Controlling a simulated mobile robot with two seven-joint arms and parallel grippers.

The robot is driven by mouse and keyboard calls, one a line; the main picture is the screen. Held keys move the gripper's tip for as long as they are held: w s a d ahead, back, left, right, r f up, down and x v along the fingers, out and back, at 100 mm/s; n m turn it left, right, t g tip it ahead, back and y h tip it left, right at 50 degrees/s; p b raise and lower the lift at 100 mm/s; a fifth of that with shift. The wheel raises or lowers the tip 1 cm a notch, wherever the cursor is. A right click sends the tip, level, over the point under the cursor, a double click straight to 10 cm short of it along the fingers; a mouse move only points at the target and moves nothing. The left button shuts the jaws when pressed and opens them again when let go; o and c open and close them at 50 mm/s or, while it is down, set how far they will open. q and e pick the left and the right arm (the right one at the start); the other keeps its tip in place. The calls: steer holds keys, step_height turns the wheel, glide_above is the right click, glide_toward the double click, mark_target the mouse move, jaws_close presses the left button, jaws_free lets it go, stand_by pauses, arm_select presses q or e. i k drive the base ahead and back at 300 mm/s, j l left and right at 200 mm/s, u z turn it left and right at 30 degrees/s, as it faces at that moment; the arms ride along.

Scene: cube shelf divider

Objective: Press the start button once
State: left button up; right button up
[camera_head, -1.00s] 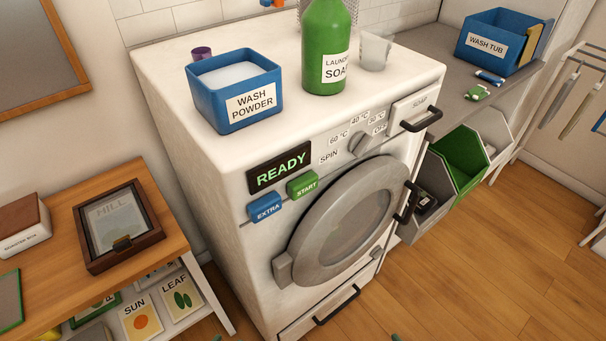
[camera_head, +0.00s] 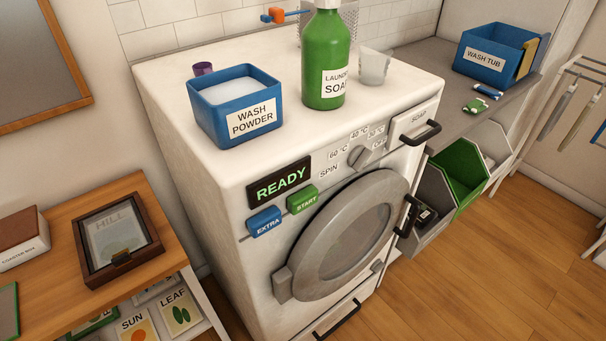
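The green START button (camera_head: 302,199) is on the front of the white washing machine (camera_head: 190,165), just below the display (camera_head: 280,182), which reads READY. The blue EXTRA button (camera_head: 264,222) is to its lower left. The round door (camera_head: 345,240) below the buttons looks closed. The dial (camera_head: 360,156) is to the right of the display. Neither of my grippers shows in the head view.
On the machine's top stand a blue wash powder box (camera_head: 236,107), a green laundry soap bottle (camera_head: 327,62) and a clear cup (camera_head: 374,66). A wooden table (camera_head: 60,245) stands at the left. Open bins (camera_head: 465,170) and a drying rack (camera_head: 565,110) are at the right.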

mark_target(298, 202)
steer(key=l+u, duration=0.3)
steer(key=l, duration=0.15)
steer(key=k+l+u, duration=0.1)
steer(key=l+u, duration=0.25)
steer(key=l, duration=0.15)
steer(key=k+l+u, duration=0.1)
steer(key=l+u, duration=0.2)
steer(key=l, duration=0.15)
steer(key=k+l+u, duration=0.3)
steer(key=i+l, duration=0.1)
